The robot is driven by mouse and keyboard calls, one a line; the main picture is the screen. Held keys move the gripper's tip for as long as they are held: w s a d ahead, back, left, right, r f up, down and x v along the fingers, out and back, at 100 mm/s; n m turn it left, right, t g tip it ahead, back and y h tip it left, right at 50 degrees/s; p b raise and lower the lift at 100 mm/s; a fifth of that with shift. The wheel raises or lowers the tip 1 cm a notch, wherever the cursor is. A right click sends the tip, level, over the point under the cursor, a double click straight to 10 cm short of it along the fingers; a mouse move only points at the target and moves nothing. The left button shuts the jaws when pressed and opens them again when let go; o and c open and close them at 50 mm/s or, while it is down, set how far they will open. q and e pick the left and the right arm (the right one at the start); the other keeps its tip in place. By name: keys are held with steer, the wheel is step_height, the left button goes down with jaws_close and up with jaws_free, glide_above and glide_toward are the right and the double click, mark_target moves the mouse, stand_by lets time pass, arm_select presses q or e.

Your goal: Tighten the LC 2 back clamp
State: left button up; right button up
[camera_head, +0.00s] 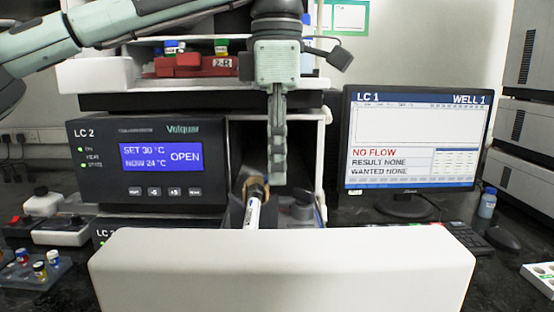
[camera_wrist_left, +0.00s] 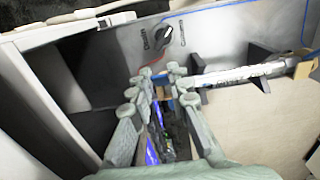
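The LC 2 unit (camera_head: 140,165) stands left of centre in the head view, its display reading OPEN, with an open dark compartment at its right. A white column (camera_head: 252,212) with a tan end lies there; it also shows in the wrist view (camera_wrist_left: 235,75) by black holders. My left gripper (camera_head: 277,183) points down at the compartment. My right gripper is not seen.
A red rack (camera_head: 190,66) with vials stands above LC 2. The LC 1 monitor (camera_head: 410,140) is at right, reading NO FLOW. A broad white panel (camera_head: 280,270) spans the front. A blue tube (camera_wrist_left: 220,13) runs along the compartment wall.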

arm_select(q)
jaws_close()
